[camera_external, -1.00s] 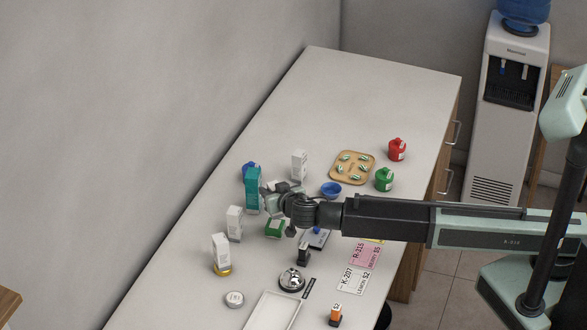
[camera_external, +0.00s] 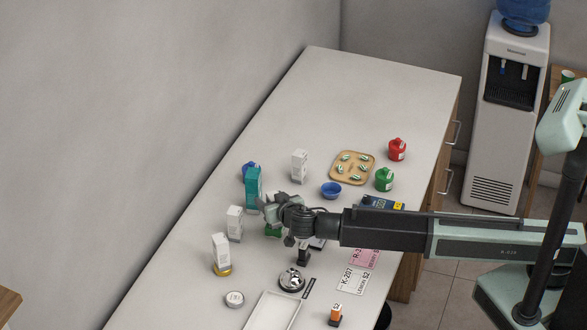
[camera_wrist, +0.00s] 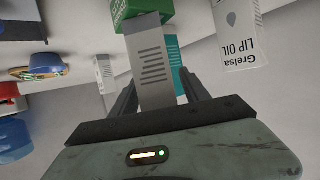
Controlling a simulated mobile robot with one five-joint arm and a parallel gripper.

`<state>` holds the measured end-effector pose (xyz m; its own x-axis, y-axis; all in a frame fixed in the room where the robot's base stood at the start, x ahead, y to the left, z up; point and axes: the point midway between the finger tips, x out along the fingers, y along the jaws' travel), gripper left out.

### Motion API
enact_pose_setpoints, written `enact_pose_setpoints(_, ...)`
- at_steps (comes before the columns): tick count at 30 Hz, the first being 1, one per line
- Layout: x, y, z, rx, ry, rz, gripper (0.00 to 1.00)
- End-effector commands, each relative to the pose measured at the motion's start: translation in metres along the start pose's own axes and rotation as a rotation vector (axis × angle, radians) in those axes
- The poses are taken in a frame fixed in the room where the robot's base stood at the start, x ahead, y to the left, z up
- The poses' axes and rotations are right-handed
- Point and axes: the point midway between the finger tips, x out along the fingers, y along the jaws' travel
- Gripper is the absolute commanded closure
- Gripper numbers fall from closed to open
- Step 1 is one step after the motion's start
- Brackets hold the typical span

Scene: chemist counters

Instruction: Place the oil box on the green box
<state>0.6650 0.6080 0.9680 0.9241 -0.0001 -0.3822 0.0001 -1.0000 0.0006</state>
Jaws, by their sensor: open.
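A green box (camera_wrist: 140,12) lies on the counter and also shows in the external view (camera_external: 272,231), partly behind my gripper. A white box with grey text lines (camera_wrist: 155,65) stands between my fingers in the wrist view, its end meeting the green box; it appears to rest on it. My gripper (camera_wrist: 162,95) is open around this white box. Its brand face is hidden, so I cannot read whether it is the oil box. Another white box marked "Grelsa LIP OIL" (camera_wrist: 238,38) stands apart to one side. In the external view my gripper (camera_external: 272,208) hides most of the held spot.
A teal box (camera_external: 253,188) stands close behind my gripper. White boxes stand nearby (camera_external: 299,166), (camera_external: 235,222), (camera_external: 221,252). A blue bowl (camera_external: 331,190), a pill tray (camera_external: 345,177), a red jar (camera_external: 397,150), a green jar (camera_external: 384,179) and a bell (camera_external: 292,280) surround it. The far counter is clear.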

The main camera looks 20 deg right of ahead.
Motion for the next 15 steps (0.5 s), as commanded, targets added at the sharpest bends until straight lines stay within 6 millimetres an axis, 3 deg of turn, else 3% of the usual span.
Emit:
enact_pose_setpoints(4,-0.019,0.000,-0.005,-0.001,0.000,-0.003,0.46)
enact_pose_setpoints(15,-0.106,0.001,-0.005,-0.001,0.000,-0.002,0.46)
